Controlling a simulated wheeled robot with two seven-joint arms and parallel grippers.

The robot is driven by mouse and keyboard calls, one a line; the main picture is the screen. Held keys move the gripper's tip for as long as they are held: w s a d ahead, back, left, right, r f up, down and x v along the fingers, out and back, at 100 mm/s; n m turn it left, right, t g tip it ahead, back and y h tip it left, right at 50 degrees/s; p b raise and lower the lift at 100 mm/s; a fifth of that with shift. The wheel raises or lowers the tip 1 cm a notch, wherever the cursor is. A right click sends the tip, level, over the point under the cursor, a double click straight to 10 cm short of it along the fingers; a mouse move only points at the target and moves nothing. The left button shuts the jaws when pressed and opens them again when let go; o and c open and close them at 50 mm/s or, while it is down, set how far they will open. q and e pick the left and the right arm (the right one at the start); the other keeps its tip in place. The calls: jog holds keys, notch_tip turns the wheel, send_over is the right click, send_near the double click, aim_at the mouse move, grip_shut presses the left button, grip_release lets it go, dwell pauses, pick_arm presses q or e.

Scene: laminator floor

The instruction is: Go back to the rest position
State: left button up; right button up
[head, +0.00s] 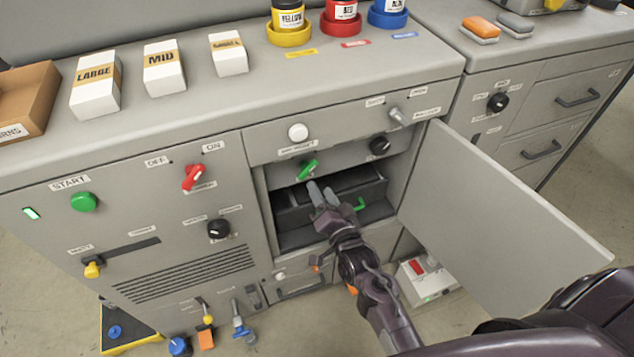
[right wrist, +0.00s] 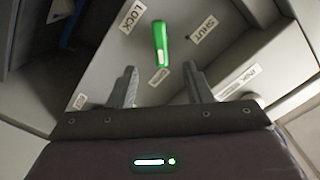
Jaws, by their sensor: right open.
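My right gripper (head: 322,192) reaches into the open compartment in the front of the grey machine (head: 350,90). Its two fingers are apart with nothing between them. In the right wrist view the open right gripper (right wrist: 160,85) points at a panel with a green handle (right wrist: 160,44) between labels reading LOCK and SHUT. In the head view a green handle (head: 308,169) shows just above the fingers, and a second green piece (head: 360,204) shows to the right of them. I cannot tell contact between fingers and handle. My left gripper is not in view.
The compartment's door (head: 510,210) stands open to the right, close to my right arm. White boxes (head: 96,84) and cups, including a yellow one (head: 289,30), stand on top. A white box with a red switch (head: 418,267) is on the floor below the door.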

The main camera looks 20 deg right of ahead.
jog(key=shift+s, duration=0.4)
jog(key=s+a+f+n+g, duration=0.1)
jog(key=s+f+n+g, duration=0.2)
jog(key=f, duration=0.6)
jog(key=s+a+f+n+g+y, duration=0.1)
jog(key=s+f+g, duration=0.1)
jog(key=s+f, duration=0.5)
jog(key=s+a+f+n+g, duration=0.1)
jog(key=s+f+g, duration=0.15)
jog(key=f, duration=0.85)
jog(key=s+d+f+n+g, duration=0.2)
jog(key=s+f, duration=0.4)
jog(key=s, duration=0.3)
jog(key=s+d+f+n+g+h, duration=0.1)
jog(key=s+d+f+n+g, duration=0.1)
jog(key=s+f, duration=0.4)
jog(key=s+d+f+n+g, duration=0.2)
jog(key=s+f+g, duration=0.3)
jog(key=s, duration=0.9)
jog(key=shift+d+f+h, duration=0.3)
jog(key=shift+d+f, duration=0.25)
jog(key=shift+d, duration=0.35)
jog(key=shift+g, duration=0.25)
jog(key=shift+c, duration=0.2)
